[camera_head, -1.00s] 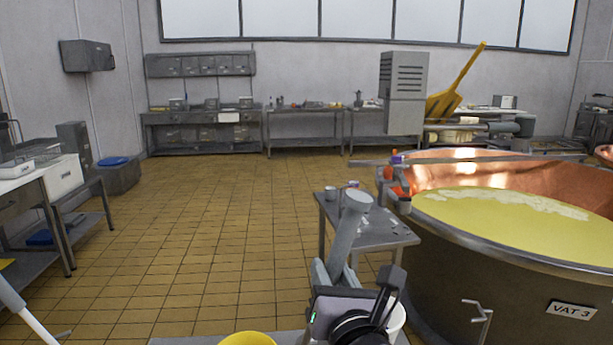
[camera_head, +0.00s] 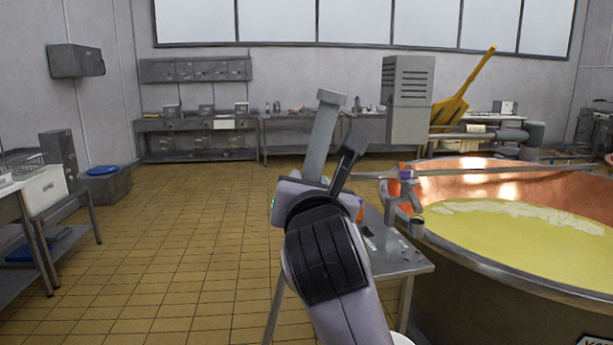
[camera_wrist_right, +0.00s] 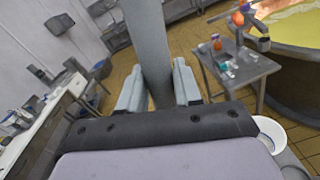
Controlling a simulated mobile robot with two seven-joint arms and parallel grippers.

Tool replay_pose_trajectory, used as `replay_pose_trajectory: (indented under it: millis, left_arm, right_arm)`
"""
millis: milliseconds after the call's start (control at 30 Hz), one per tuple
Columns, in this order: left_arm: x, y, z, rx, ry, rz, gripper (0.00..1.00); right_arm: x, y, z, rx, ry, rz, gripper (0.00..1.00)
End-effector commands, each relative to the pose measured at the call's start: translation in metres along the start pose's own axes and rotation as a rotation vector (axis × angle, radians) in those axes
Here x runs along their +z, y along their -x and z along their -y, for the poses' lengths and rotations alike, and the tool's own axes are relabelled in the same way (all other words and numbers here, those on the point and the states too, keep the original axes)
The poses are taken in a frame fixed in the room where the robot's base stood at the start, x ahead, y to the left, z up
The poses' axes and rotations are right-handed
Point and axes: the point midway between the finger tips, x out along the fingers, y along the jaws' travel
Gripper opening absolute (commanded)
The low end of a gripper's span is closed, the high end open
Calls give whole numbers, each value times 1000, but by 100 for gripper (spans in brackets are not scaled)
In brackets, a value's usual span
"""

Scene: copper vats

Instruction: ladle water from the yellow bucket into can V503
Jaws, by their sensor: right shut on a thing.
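My right gripper (camera_head: 330,168) is raised in the middle of the head view. It is shut on a grey bar-like handle (camera_head: 324,130), which looks like the ladle's. The handle stands up from the jaws, leaning slightly right, with a wider flat end on top. In the right wrist view the handle (camera_wrist_right: 147,40) passes between the two pale fingers. The ladle's bowl is not visible, so I cannot tell whether it holds water. The yellow bucket is out of view now. I can read no V503 label on anything. My left gripper is not in view.
A small grey table (camera_head: 400,263) with small items stands behind and right of my gripper. The copper vat (camera_head: 480,262) with yellow liquid fills the right side. A white round container (camera_wrist_right: 270,130) is partly visible low right in the wrist view. Open tiled floor lies left.

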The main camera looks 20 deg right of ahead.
Motion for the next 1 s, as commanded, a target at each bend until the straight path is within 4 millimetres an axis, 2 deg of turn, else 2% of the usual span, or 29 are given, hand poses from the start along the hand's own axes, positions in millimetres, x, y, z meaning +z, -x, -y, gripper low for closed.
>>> replay_pose_trajectory:
  millis: [133, 267, 400, 800, 1000]
  left_arm:
    - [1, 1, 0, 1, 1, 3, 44]
    - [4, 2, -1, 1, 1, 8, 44]
    - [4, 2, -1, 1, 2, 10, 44]
    - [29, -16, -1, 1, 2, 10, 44]
    - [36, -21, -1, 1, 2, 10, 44]
  right_arm:
    - [-4, 0, 1, 1, -1, 1, 0]
    - [-18, 0, 4, 0, 0, -2, 0]
    - [-42, 0, 11, 0, 1, -4, 0]
    - [-122, -2, 31, 0, 3, 1, 0]
    - [-148, -2, 37, 1, 2, 2, 0]
